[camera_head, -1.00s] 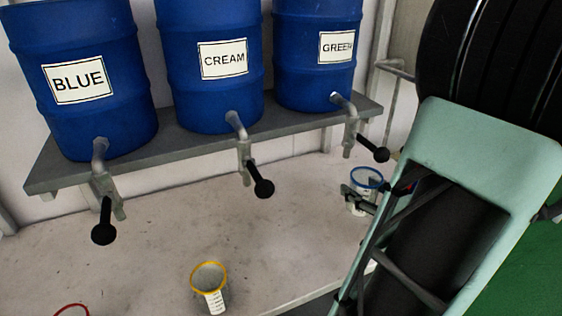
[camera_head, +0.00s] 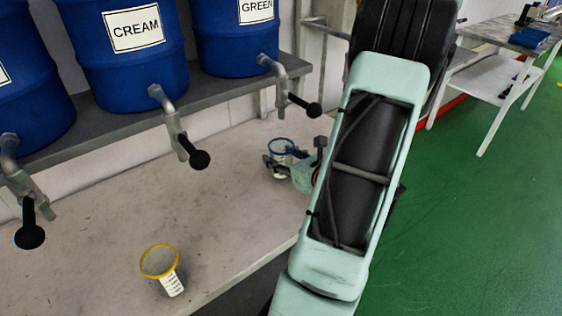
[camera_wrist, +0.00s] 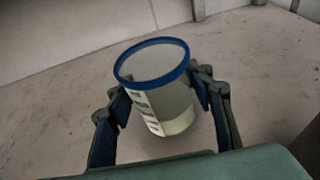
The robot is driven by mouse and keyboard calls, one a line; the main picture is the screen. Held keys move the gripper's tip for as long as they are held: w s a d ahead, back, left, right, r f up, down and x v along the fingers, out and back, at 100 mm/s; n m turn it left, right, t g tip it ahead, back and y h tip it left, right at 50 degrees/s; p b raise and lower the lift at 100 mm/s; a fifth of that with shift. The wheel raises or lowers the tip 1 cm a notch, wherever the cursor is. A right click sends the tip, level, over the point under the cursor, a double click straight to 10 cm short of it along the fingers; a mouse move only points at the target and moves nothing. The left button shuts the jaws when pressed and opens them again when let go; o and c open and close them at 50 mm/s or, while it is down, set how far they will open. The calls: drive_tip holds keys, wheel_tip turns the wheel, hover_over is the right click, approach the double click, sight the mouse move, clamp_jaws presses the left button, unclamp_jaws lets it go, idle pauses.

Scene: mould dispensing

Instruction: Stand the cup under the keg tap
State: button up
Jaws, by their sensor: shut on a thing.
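A clear cup with a blue rim (camera_wrist: 160,92) stands between the fingers of my gripper (camera_wrist: 165,100) in the wrist view. The fingers are shut on its sides, and it looks nearly upright with a printed scale on its wall. In the head view the blue-rimmed cup (camera_head: 281,152) is at the far right part of the bench, partly hidden by my gripper (camera_head: 280,164). The tap of the GREEN keg (camera_head: 282,84) is above and close to the cup in the picture. The CREAM keg tap (camera_head: 175,128) and the leftmost keg's tap (camera_head: 22,185) are farther left.
A yellow-rimmed cup (camera_head: 161,268) stands on the grey bench (camera_head: 90,250) at the front. Blue kegs, including the CREAM keg (camera_head: 135,75) and GREEN keg (camera_head: 235,45), sit on a dark shelf (camera_head: 110,142). Black tap handles stick forward. A white table (camera_head: 492,72) stands at the back right.

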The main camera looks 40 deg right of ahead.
drive_tip(key=shift+f, duration=0.5)
drive_tip(key=shift+f, duration=0.25)
drive_tip(key=o, duration=1.2)
drive_tip(key=shift+r, duration=0.1)
drive_tip(key=shift+o, duration=0.2)
drive_tip(key=shift+r, duration=0.1)
drive_tip(key=shift+s+r, duration=0.1)
drive_tip(key=shift+r, duration=0.1)
drive_tip(key=p+v, duration=0.1)
drive_tip(key=v, duration=1.1)
drive_tip(key=shift+f, duration=0.1)
